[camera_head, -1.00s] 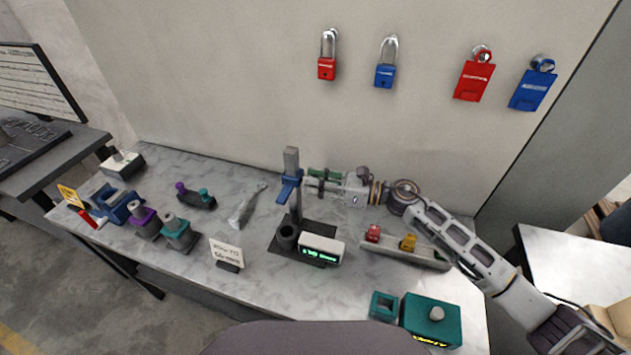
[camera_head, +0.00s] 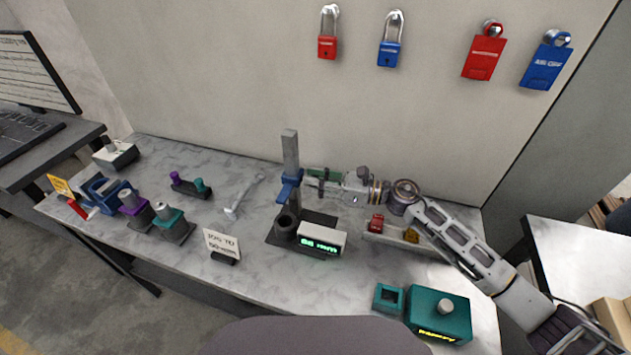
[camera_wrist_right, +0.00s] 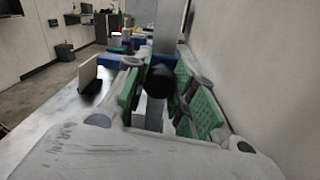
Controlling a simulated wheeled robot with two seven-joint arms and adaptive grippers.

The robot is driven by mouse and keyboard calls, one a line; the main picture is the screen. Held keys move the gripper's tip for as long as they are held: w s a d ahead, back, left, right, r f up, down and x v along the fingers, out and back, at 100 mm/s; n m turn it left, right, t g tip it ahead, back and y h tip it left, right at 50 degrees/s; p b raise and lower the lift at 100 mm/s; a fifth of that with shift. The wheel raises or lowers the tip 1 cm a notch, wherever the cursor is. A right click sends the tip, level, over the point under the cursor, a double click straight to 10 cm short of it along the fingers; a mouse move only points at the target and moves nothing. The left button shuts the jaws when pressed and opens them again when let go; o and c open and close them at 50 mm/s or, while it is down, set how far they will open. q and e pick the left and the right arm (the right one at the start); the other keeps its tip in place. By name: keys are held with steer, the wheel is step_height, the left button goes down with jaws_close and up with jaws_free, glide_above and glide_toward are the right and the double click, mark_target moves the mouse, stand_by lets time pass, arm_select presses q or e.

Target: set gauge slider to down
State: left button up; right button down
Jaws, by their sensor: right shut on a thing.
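The gauge has a grey upright post (camera_head: 291,152) on a dark base, with a blue slider (camera_head: 290,188) around the post. The slider sits partway down, with a good length of bare post above it. My right gripper (camera_head: 308,180) comes in from the right at the slider. In the right wrist view, its green-padded fingers (camera_wrist_right: 160,82) are closed around the slider's dark round knob (camera_wrist_right: 160,76). The grey post (camera_wrist_right: 167,35) rises just beyond. A white display (camera_head: 322,238) with green digits, too blurred to read surely, stands in front. My left gripper is not in view.
A dark cup (camera_head: 286,224) stands on the base below the slider. A rail with red (camera_head: 376,223) and yellow blocks lies under my right arm. Padlocks and tags hang on the wall.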

stand_by(0.3)
steer(key=c, duration=1.1)
jaws_free()
steer(key=shift+c, duration=0.2)
steer(key=v, duration=1.2)
steer(key=shift+f, duration=0.1)
